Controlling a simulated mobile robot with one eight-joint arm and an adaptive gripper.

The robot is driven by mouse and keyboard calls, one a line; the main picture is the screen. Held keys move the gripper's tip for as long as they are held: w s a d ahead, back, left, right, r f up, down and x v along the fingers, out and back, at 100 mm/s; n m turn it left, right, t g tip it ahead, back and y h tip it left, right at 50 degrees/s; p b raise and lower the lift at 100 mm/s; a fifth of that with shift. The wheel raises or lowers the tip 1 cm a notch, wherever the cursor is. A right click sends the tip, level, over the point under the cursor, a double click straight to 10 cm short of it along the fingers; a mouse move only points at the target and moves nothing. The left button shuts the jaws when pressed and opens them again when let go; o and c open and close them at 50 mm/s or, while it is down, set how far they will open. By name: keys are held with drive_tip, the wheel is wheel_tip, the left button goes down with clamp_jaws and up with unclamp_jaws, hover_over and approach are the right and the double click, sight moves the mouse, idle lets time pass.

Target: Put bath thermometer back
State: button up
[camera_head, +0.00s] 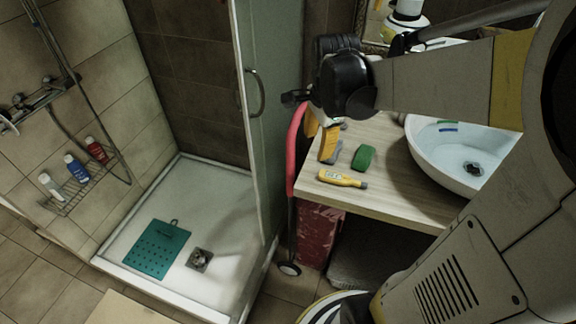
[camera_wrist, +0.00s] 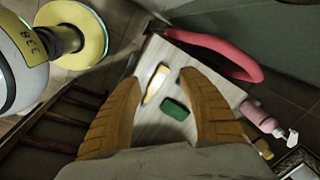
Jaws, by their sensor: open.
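The bath thermometer (camera_head: 342,179) is a yellow, elongated piece with a small pale display, lying flat near the front left edge of the wooden countertop (camera_head: 400,190). It also shows in the wrist view as a yellow and white strip (camera_wrist: 156,84), between the fingertips in the picture. My gripper (camera_head: 318,145) is above the left end of the countertop, with orange fingers pointing down. In the wrist view my gripper (camera_wrist: 160,77) has its fingers spread wide with nothing held. I cannot tell the exact height gap to the thermometer.
A green block (camera_head: 364,157) lies close behind the thermometer. The white basin (camera_head: 430,165) stands at right, with green and blue strips inside. A red curved handle (camera_head: 297,150) rises at the counter's left edge, beside the glass shower door (camera_head: 268,130). A pink bottle (camera_wrist: 255,115) shows in the wrist view.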

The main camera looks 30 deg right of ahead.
drive_tip(key=s+a+r+n+t, duration=0.2)
drive_tip(key=s+a+n, duration=0.1)
drive_tip(key=a+n, duration=0.4)
drive_tip(key=s+a+r+n+t, duration=0.2)
drive_tip(key=a+n, duration=0.6)
drive_tip(key=n, duration=0.4)
drive_tip(key=shift+s+a+n+t+y, duration=0.35)
drive_tip(key=shift+s+t, duration=0.25)
drive_tip(key=shift+s, duration=0.55)
drive_tip(key=shift+d+r, duration=0.1)
